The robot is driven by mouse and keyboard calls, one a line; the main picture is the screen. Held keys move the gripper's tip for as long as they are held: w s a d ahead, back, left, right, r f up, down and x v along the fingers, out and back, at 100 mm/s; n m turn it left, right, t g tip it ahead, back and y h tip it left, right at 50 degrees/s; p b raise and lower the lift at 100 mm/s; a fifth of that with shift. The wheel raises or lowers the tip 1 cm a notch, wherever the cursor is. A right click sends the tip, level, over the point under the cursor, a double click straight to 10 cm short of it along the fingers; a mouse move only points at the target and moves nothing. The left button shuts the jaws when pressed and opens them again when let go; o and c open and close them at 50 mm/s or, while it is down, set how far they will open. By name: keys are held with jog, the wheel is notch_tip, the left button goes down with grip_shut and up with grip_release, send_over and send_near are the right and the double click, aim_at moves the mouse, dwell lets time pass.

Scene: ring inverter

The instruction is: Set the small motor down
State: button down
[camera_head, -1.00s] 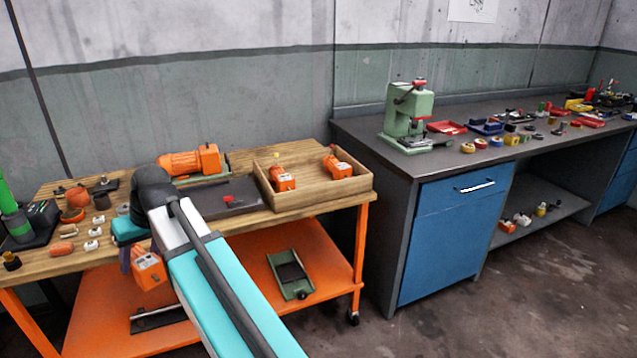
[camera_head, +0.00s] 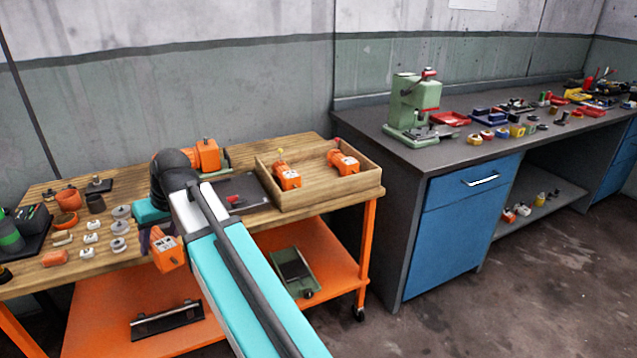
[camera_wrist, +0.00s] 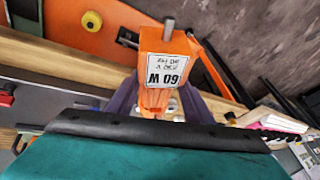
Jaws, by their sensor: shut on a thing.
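The small motor (camera_head: 168,252) is an orange block with a pale label. My gripper (camera_wrist: 158,100) has purple fingers shut on the motor. In the head view my gripper (camera_head: 155,238) holds it at the front edge of the wooden cart top (camera_head: 110,262), apparently in the air. My arm hides part of the cart top. Two similar orange motors, the left one (camera_head: 286,177) and the right one (camera_head: 343,162), lie in a wooden tray (camera_head: 325,194).
A larger orange motor (camera_head: 208,155) stands at the back behind my arm. Several grey discs (camera_head: 119,228) and small parts lie on the cart's left. A dark plate (camera_head: 240,190) lies beside the tray. A green press (camera_head: 412,105) stands on the right workbench (camera_head: 380,135).

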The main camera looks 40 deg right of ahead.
jog(key=shift+r, duration=0.3)
